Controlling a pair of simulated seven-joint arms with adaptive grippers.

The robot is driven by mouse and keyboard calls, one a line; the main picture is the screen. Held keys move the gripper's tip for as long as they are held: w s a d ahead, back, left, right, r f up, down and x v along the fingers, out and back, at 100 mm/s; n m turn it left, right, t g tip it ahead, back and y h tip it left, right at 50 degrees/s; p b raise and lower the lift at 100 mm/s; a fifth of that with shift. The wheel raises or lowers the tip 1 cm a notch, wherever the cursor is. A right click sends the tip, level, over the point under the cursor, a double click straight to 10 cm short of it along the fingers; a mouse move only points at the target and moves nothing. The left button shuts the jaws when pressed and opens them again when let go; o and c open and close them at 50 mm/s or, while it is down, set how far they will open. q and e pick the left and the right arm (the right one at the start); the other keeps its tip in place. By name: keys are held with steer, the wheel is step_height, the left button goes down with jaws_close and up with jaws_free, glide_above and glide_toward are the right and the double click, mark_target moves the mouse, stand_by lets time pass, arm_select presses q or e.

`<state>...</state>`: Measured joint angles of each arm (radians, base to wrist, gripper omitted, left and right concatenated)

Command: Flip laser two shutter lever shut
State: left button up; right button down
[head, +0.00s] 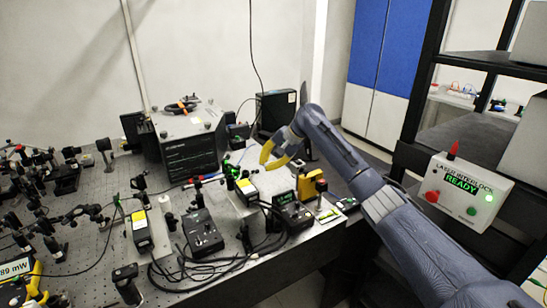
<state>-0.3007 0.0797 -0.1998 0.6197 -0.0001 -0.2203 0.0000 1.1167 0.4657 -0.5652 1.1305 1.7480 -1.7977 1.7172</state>
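My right arm comes in from the lower right, and its yellow-fingered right gripper (266,161) is above the back part of the bench. The fingers look close together at this angle, so I cannot tell whether they are open or shut. Below the gripper is a laser box with a yellow label (247,189), with a green glow at its back end. A second box with a yellow label (141,230) stands further left. I cannot read which is laser two, and no shutter lever can be made out clearly. My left gripper is out of view.
Two black controllers (203,236) (291,212) with looping cables stand at the front. A yellow-and-black device (311,184) is beside the right one. A large black instrument (188,144) stands behind. An interlock box (463,190) reads READY. Optics mounts crowd the left of the bench (87,262).

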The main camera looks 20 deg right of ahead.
steer(key=shift+s+a+f, duration=0.15)
steer(key=shift+s+a, duration=0.3)
steer(key=shift+a, duration=0.2)
steer(key=shift+s+a+f, duration=0.1)
steer(key=shift+s+a, duration=0.35)
steer(key=shift+a, duration=0.2)
